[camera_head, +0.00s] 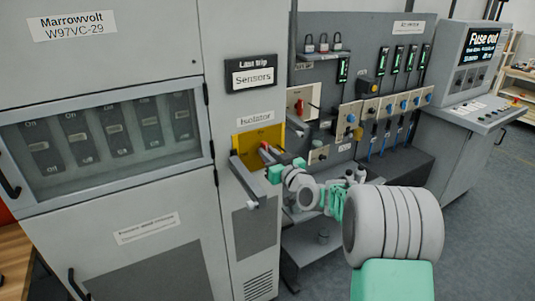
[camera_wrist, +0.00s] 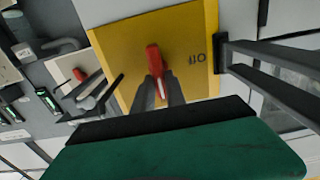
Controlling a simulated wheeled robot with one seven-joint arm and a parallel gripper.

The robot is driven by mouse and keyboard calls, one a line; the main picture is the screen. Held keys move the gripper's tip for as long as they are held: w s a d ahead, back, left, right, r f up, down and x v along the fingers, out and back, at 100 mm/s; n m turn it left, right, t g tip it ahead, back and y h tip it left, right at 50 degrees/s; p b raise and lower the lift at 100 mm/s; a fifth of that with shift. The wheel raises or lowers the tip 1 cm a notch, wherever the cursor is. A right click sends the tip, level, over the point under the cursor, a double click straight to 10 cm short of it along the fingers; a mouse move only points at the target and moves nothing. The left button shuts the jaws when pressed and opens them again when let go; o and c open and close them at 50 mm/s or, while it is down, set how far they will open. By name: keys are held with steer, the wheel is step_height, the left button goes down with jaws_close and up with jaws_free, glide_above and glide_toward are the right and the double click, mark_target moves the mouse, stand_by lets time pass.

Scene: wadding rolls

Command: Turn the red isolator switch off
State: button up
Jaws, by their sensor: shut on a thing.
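The red isolator switch (camera_wrist: 153,58) is a red handle on a yellow plate (camera_wrist: 192,62). The plate carries the marking "Off", upside down in the wrist view. In the head view the yellow plate (camera_head: 244,138) sits under the "Isolator" label, and the red handle (camera_head: 264,146) shows just beyond my gripper. My gripper (camera_wrist: 157,90) is shut on the red handle, with one finger on each side of it. The handle's far end shows past the fingertips; its pivot is partly hidden.
A grey bracket or open flap (camera_head: 256,190) juts out below the yellow plate, close to my gripper. A second, smaller red switch (camera_head: 299,106) sits on a pale plate to the right. A "Last trip: Sensors" sign (camera_head: 252,76) is above.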

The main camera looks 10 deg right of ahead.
jaws_close()
steer(key=shift+f+b, duration=0.15)
steer(key=shift+b, duration=0.3)
steer(key=n+b, duration=0.6)
steer(key=b, duration=0.5)
steer(key=n+b, duration=0.6)
steer(key=b, duration=0.5)
steer(key=a+f+n+b, duration=0.1)
steer(key=n+b, duration=0.4)
steer(key=b, duration=0.6)
steer(key=shift+s+a+n+b, duration=0.1)
steer(key=shift+s+n+b, duration=0.05)
steer(key=shift+n+b, duration=0.25)
steer(key=o, duration=0.6)
jaws_free()
